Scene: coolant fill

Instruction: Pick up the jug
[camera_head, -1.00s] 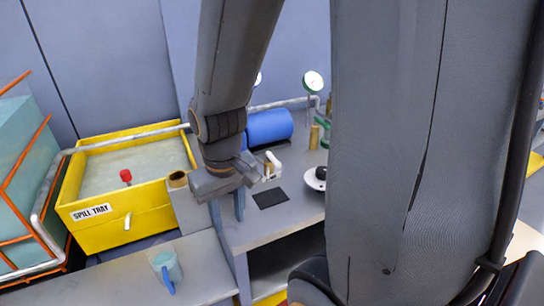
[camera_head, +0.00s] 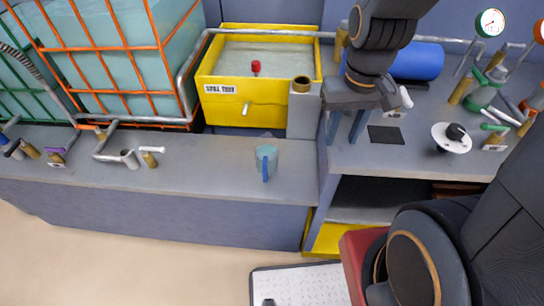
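The jug (camera_head: 265,157) is a small teal vessel with a blue handle facing the front. It stands upright on the lower grey counter (camera_head: 200,172), left of the raised bench. My gripper (camera_head: 345,126) points down near the left edge of the raised bench, to the right of the jug and apart from it. Its two blue-grey fingers are spread with a gap between them, and nothing shows in that gap.
A yellow spill tray (camera_head: 222,108) with a red-topped valve stands behind the jug. A grey post (camera_head: 303,113) with a brass-coloured top stands beside it. The raised bench (camera_head: 385,155) holds a blue cylinder (camera_head: 418,61), gauges and a dial (camera_head: 452,138).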

